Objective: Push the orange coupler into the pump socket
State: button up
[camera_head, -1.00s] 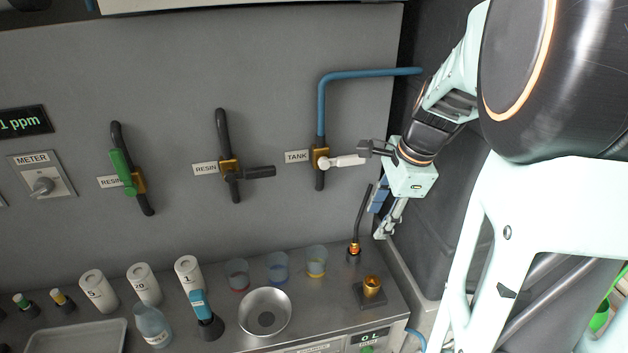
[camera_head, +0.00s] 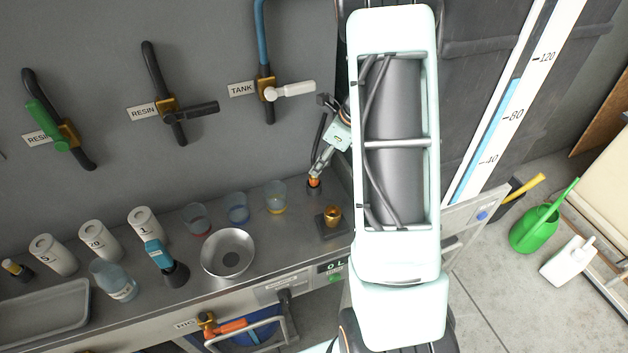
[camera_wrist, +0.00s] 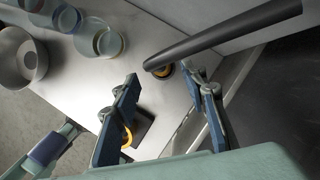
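The orange coupler (camera_head: 314,183) stands at the lower end of a black hose, on the metal bench near the wall. In the wrist view its orange ring (camera_wrist: 162,71) shows at the end of the dark hose (camera_wrist: 225,36). A brass socket (camera_head: 332,213) on a dark square base, likely the pump socket, sits in front of it. My gripper (camera_head: 317,172) is close above the coupler. In the wrist view my gripper (camera_wrist: 163,84) is open, its fingers apart and nothing held. The left finger partly hides the brass socket (camera_wrist: 127,136).
Several cups and a metal bowl (camera_head: 228,254) stand left of the socket. Above are the tank valve with a white handle (camera_head: 290,90) and a blue pipe. My arm covers the bench's right end. A green watering can (camera_head: 535,228) stands on the floor at right.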

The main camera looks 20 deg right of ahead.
aim_at(314, 178)
jog(key=shift+x, duration=3.5)
jog(key=shift+d, duration=0.1)
jog(key=shift+c, duration=0.7)
grip_shut()
